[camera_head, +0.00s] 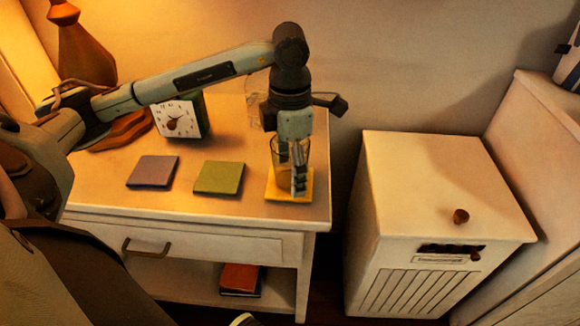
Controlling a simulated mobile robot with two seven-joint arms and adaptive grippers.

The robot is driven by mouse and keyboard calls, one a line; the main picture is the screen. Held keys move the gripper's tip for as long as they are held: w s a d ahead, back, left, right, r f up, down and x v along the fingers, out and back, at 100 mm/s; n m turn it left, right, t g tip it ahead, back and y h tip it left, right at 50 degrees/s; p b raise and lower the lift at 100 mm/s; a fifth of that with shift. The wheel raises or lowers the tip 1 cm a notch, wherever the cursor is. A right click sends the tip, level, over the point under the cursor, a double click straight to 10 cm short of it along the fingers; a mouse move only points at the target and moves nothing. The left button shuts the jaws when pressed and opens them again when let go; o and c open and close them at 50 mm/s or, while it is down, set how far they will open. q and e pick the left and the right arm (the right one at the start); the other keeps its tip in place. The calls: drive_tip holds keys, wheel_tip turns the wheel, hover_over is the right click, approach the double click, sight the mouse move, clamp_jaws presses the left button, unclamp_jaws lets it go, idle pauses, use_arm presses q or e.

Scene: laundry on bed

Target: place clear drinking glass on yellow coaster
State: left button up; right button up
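The clear drinking glass (276,158) stands upright over the yellow coaster (275,189) at the right front of the nightstand. Its base appears to be on the coaster, though any small gap is hard to judge. My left gripper (294,172) points down at the glass, with one finger in front of it and the other seen behind or through it. The fingers appear shut on the glass and partly hide it. My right gripper is not in view.
A green coaster (219,178) and a purple coaster (153,171) lie left on the nightstand (120,198). A white clock (177,119) and an orange lamp (82,50) stand behind. A white cabinet (420,180) stands right, across a gap.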

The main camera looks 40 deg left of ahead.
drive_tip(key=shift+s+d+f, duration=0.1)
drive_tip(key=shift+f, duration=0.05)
use_arm(q)
drive_tip(key=shift+r, duration=0.25)
wheel_tip(320, 180, up, 12)
drive_tip(key=p, duration=0.1)
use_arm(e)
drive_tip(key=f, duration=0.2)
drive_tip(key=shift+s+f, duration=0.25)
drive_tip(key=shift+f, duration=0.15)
use_arm(q)
drive_tip(key=shift+f, duration=0.15)
idle(0.6)
